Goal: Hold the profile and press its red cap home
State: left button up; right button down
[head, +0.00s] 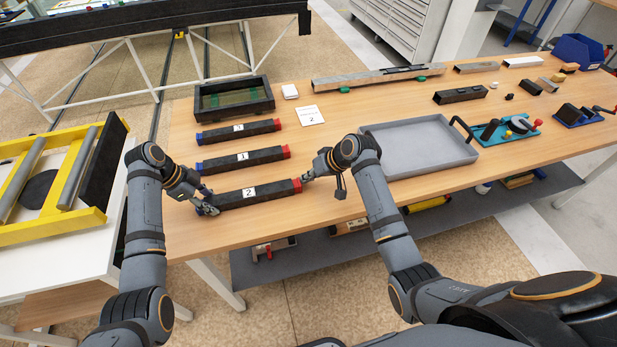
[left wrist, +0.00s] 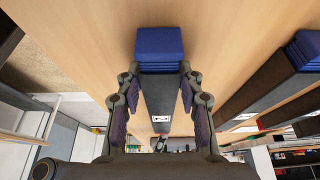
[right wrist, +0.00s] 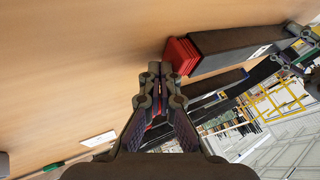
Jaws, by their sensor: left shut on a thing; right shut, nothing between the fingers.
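The nearest dark profile (head: 262,194), labelled 2, lies on the table with a red cap (head: 297,185) at its right end. A blue cap (left wrist: 160,50) is at its other end. My left gripper (head: 208,203) is shut on the profile near the blue cap, with fingers on both sides in the left wrist view. My right gripper (head: 307,178) is shut and empty at the red-cap end. In the right wrist view its fingertips (right wrist: 161,70) are close beside the ribbed red cap (right wrist: 182,56); I cannot tell whether they touch it.
Two similar capped profiles (head: 258,157) (head: 250,129) lie behind. A dark tray (head: 234,113), a white card (head: 311,116) and a grey tray (head: 425,175) stand farther back or right. The table in front is narrow but clear.

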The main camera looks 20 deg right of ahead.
jog(key=shift+a, duration=1)
jog(key=d, duration=0.4)
jog(key=shift+s+d+r, duration=0.15)
jog(key=shift+d+r, duration=0.2)
jog(key=shift+d, duration=0.05)
jog(key=v, duration=0.9)
jog(key=shift+a, duration=0.1)
pick_arm(q)
jog(key=o, duration=1.2)
